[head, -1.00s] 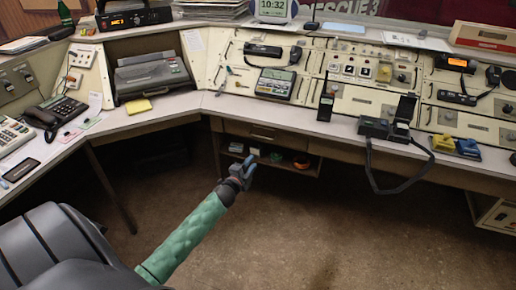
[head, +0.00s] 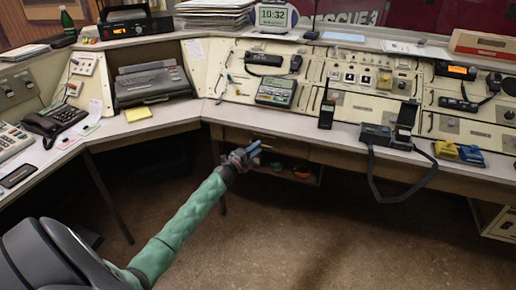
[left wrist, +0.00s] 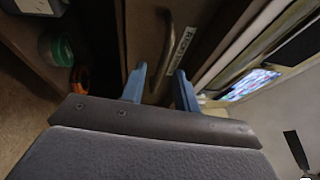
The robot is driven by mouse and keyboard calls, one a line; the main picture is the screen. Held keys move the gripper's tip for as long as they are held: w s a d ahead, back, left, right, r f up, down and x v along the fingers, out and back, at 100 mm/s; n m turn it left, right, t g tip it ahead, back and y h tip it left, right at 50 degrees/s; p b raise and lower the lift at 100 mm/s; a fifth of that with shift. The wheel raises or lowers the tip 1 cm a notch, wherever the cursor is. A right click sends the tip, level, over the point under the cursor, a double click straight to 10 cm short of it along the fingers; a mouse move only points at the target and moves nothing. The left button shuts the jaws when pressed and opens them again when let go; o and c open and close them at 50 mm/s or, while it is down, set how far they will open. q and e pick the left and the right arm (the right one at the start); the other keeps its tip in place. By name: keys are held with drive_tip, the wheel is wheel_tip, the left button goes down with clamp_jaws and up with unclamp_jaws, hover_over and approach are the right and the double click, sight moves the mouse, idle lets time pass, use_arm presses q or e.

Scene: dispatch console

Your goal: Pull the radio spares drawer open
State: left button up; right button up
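The radio spares drawer (head: 287,149) is set under the desktop, in the middle of the console, and looks shut. In the left wrist view its front carries a label (left wrist: 183,46), only partly readable, beside a brass bar handle (left wrist: 166,50). My left gripper (head: 254,150) is at the drawer front, covering part of it in the head view. In the left wrist view its two blue fingers (left wrist: 160,82) are apart, one on each side of the handle's line. I cannot tell whether they touch the handle. My right gripper is not in view.
An open shelf below the drawer holds an orange roll (head: 301,171) and a green roll (left wrist: 55,48). The desktop edge overhangs above the gripper. A handheld radio (head: 326,112) stands on the desk, and a black strap (head: 373,180) hangs over its edge. The floor in front is clear.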

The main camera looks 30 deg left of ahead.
use_arm(q)
drive_tip(key=shift+w+d+r, duration=0.1)
drive_tip(key=shift+w, duration=0.6)
